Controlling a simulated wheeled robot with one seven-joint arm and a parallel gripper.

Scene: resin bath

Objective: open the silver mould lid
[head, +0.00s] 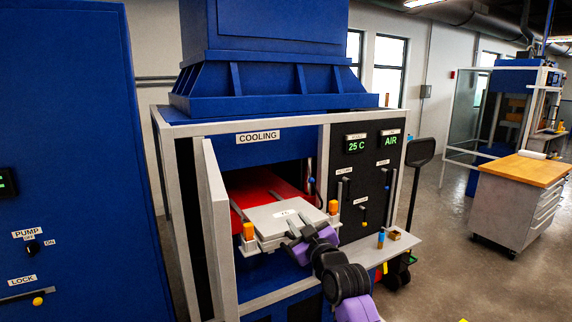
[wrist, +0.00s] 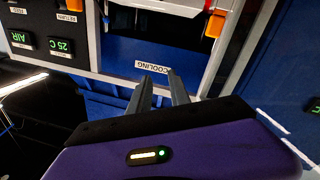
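The silver mould lid (head: 283,214) is a flat grey plate with a small label, lying level and closed on the mould in the opening of the cooling station. An orange block stands at its left corner (head: 248,231) and another at its right corner (head: 333,206). My gripper (head: 292,235) is at the lid's front edge; whether it touches cannot be told. In the wrist view its two grey fingers (wrist: 161,82) stand apart with a narrow gap and nothing visible between them. The mould's grey edge (wrist: 165,5) is at the top there.
The station door (head: 213,225) stands open on the left. A grey shelf (head: 375,250) on the right carries small blue and brown items (head: 387,237). A control panel (head: 365,180) with switches is right of the opening. A wooden-topped cabinet (head: 525,195) is farther right, beyond clear floor.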

